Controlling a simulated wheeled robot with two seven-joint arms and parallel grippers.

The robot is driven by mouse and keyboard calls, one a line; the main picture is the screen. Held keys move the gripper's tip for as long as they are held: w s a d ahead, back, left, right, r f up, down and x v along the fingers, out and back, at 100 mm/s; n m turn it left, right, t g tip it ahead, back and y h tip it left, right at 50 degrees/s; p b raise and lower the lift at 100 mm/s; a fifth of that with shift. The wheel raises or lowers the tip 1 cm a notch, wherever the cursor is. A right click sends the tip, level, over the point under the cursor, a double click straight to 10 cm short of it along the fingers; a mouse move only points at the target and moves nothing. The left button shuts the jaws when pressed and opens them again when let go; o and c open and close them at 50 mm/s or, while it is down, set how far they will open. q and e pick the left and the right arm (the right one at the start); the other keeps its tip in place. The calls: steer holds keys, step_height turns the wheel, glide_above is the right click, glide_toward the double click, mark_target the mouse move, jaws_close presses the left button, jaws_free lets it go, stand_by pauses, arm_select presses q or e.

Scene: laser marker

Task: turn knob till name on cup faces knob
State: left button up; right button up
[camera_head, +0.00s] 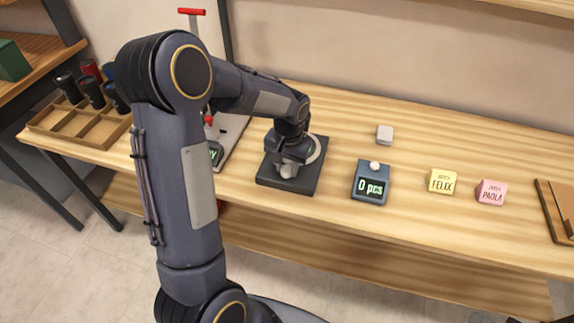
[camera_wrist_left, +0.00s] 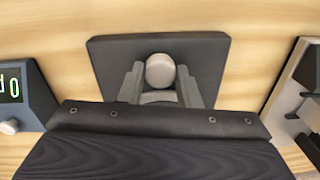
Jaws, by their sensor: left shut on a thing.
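A dark square base (camera_head: 307,184) with a grey round knob (camera_wrist_left: 160,71) stands on the table. My left gripper (camera_wrist_left: 160,88) comes down over the base, with its fingers on either side of the knob and shut on it. In the head view my left gripper (camera_head: 288,168) hides most of the knob. A pale round part (camera_head: 317,152) shows behind the gripper. No cup or name on it can be made out at the base; my arm hides part of that area. Several dark cups (camera_head: 93,93) stand at the rack on the left. My right gripper is not in view.
A compartmented wooden rack (camera_head: 75,122) is at the left. A machine with a red handle (camera_head: 191,12) stands behind my arm. A counter reading "0 pcs" (camera_head: 370,180), a small pale block (camera_head: 384,133), and notes FELIX (camera_head: 442,182) and PAOLA (camera_head: 490,192) are at right.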

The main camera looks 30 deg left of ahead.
mark_target(288, 169)
arm_select(q)
steer(key=m, duration=0.4)
steer(key=shift+m, duration=0.4)
stand_by(0.4)
steer(key=o, duration=1)
step_height(288, 169, up, 8)
steer(key=shift+d+f, duration=0.1)
steer(key=shift+f, duration=0.15)
steer(key=shift+r, duration=0.2)
